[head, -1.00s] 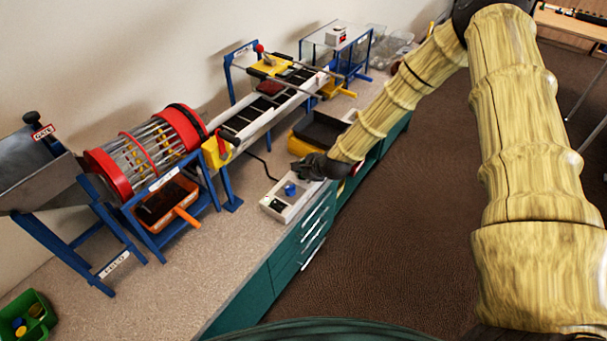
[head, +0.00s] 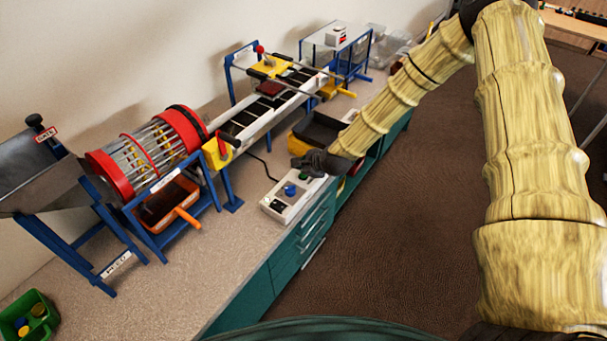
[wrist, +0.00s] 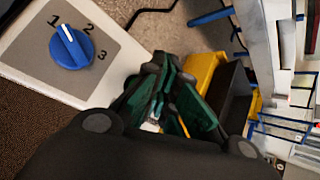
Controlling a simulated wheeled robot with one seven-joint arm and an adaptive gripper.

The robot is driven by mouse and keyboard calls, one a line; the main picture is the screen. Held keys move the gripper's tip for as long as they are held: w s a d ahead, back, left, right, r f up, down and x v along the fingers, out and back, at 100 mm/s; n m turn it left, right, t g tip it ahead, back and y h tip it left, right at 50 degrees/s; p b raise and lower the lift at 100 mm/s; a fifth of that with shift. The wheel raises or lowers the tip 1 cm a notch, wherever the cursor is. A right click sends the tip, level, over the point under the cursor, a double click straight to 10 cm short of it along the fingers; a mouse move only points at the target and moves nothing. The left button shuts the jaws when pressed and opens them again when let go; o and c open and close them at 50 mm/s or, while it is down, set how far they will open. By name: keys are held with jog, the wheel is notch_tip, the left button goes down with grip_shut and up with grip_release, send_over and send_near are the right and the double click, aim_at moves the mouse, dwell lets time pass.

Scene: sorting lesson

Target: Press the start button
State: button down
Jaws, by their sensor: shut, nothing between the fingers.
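The control box (head: 272,208) is a pale box with a grey top at the bench's front edge. It carries a blue dial (head: 290,190), which also shows in the wrist view (wrist: 72,47) beside the numbers 1, 2 and 3. A small dark green spot (head: 303,177) shows on the box near my fingers; I cannot tell for certain that it is the start button. My gripper (head: 297,162) is shut and empty, over or just beyond the far end of the box. In the wrist view my fingers (wrist: 158,108) cover what lies below them. Contact cannot be told.
A conveyor (head: 245,125) and a red-ended drum (head: 110,175) stand behind the box. A black and yellow bin (head: 318,130) is close behind my gripper. An orange tray (head: 183,215) sits under the drum. Bare bench (head: 215,270) lies left of the box.

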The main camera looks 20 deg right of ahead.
aim_at(301, 176)
jog(key=shift+r+p, duration=1.1)
jog(key=shift+r, duration=1.25)
